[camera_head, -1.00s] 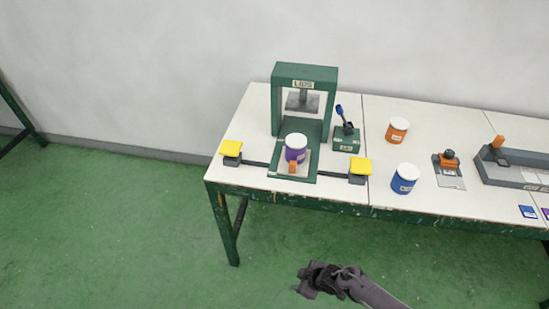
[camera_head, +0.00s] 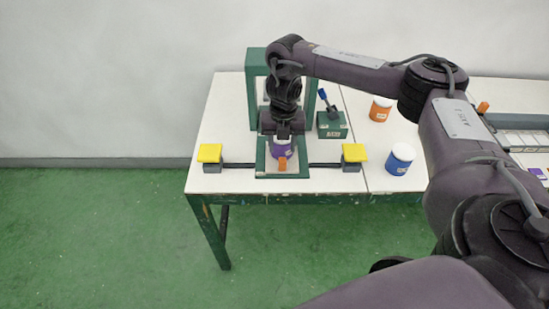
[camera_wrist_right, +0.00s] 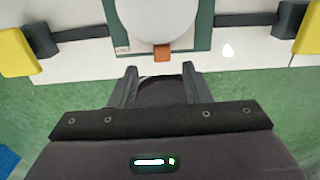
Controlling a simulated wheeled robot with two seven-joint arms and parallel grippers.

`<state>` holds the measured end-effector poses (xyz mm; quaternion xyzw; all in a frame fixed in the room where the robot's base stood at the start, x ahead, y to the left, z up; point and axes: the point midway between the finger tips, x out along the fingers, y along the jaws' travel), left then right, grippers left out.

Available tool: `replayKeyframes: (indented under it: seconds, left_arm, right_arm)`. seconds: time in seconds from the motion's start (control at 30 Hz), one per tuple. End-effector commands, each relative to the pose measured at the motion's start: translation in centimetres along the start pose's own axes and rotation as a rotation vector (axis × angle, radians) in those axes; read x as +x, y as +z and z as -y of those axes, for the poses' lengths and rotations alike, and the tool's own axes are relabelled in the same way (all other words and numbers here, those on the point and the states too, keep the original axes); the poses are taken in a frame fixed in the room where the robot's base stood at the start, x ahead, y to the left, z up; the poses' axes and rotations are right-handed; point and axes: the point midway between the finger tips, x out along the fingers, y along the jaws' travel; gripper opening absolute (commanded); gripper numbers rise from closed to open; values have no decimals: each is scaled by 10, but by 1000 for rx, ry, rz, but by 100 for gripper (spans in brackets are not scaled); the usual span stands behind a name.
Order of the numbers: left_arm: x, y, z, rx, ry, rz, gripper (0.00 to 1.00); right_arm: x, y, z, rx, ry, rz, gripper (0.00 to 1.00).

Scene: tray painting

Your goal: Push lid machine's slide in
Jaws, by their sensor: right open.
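The lid machine is a green arch (camera_head: 254,90) with a green base frame (camera_head: 262,165) on the table; my arm hides much of it. A purple can (camera_head: 281,151) stands on the slide plate, with the orange slide handle (camera_head: 282,164) at its front. In the right wrist view a round white lid (camera_wrist_right: 155,18) shows above the orange handle (camera_wrist_right: 162,53). My right gripper (camera_wrist_right: 160,90) is open and empty, its fingers on either side of the handle's line and apart from it. In the head view the right gripper (camera_head: 283,136) overlaps the can's top. My left gripper is out of view.
Yellow-topped blocks flank the base, one on the left (camera_head: 209,153) and one on the right (camera_head: 354,153). A green lever box (camera_head: 332,125), an orange can (camera_head: 380,108) and a blue can (camera_head: 400,159) stand to the right. The table's front edge is close to the base.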

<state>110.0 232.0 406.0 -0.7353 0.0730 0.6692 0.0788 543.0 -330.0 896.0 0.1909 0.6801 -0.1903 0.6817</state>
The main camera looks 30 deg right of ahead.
Motion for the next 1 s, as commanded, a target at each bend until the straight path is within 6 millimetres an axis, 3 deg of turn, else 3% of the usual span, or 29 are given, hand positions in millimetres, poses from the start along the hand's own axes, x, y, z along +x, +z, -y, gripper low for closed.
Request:
replayKeyframes:
  seconds: [0.23,0.53,0.9,1.0]
  left_arm:
    - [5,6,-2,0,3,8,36]
    - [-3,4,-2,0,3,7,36]
    - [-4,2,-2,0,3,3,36]
    - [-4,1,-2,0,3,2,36]
  right_arm:
    - [28,0,3,4,-5,-8,44]
    - [67,0,2,4,-3,-6,44]
    - [76,1,2,4,-2,-4,44]
    - [76,1,2,4,-2,-4,32]
